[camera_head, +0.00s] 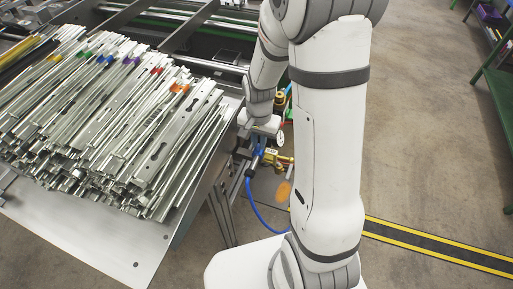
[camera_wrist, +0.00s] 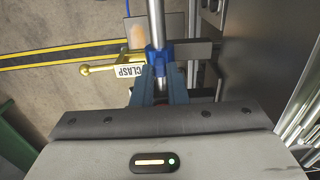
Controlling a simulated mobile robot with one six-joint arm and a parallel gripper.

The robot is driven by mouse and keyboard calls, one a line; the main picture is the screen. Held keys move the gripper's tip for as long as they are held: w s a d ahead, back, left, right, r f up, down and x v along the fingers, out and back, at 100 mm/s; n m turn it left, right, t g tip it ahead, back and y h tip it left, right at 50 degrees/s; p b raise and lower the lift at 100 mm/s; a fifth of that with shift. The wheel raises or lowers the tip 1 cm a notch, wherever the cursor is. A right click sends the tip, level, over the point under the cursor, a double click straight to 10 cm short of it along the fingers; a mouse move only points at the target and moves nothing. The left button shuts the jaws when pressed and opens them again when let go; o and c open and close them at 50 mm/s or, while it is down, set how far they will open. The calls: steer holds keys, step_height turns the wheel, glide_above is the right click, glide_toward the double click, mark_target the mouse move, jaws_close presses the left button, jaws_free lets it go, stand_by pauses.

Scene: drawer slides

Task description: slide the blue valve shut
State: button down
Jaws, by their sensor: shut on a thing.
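The blue valve (camera_wrist: 158,57) is a small blue sleeve around an upright metal pipe (camera_wrist: 157,18) in the wrist view. My gripper (camera_wrist: 159,76) has its two blue-grey fingers closed on it from either side. In the head view my gripper (camera_head: 258,143) points down beside the table edge, with a bit of the blue valve (camera_head: 257,152) showing beneath it. The fingertips partly hide the valve, and I cannot tell how far it has slid.
A blue hose (camera_head: 256,212) hangs below. The metal table (camera_head: 150,250) with piled drawer slides (camera_head: 120,110) stands close on the left. Open floor (camera_head: 430,150) lies right.

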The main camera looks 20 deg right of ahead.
steer(key=shift+a, duration=0.1)
steer(key=shift+s+a, duration=0.8)
steer(key=shift+s, duration=0.35)
steer(key=c, duration=1.6)
jaws_free()
steer(key=shift+o, duration=0.2)
step_height(320, 180, up, 6)
steer(key=p, duration=0.4)
steer(key=shift+r, duration=4.05)
steer(key=s+d+r+n+t, duration=0.1)
steer(key=s+r+n+t, duration=0.1)
steer(key=s+r+n, duration=0.5)
steer(key=s+r, duration=0.2)
steer(key=s, duration=0.3)
steer(key=shift+d+t, duration=0.15)
steer(key=shift+t, duration=0.25)
